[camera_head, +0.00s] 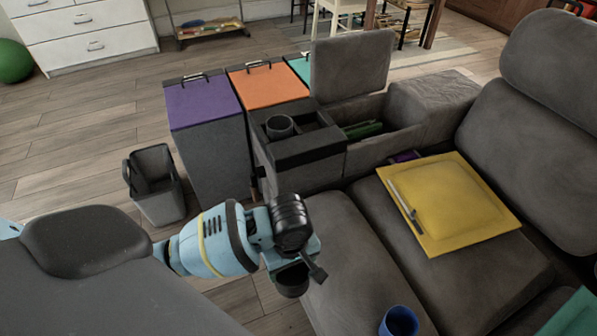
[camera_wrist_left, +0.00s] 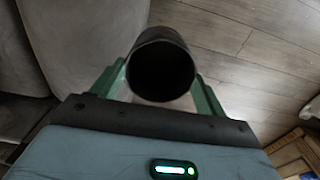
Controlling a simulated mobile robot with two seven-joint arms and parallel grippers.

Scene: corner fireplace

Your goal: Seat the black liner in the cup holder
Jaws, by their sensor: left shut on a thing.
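My left gripper (camera_head: 296,266) is low in front of the sofa seat, over the floor side. It is shut on the black liner (camera_head: 292,281), a round dark cup mostly hidden by the hand. In the left wrist view the liner (camera_wrist_left: 162,70) sits between the two green fingers of the gripper (camera_wrist_left: 158,84), and its dark open mouth faces the camera. The cup holder (camera_head: 309,150) is a black block in the sofa console, above and away from the gripper. A round dark grey cup shape (camera_head: 280,127) stands in its left well; the well beside it looks empty. My right gripper is not in view.
An open console bin (camera_head: 385,140) with green things inside adjoins the cup holder. Purple (camera_head: 204,101) and orange (camera_head: 268,84) lidded boxes stand left of it. A grey bin (camera_head: 155,190) stands on the floor.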

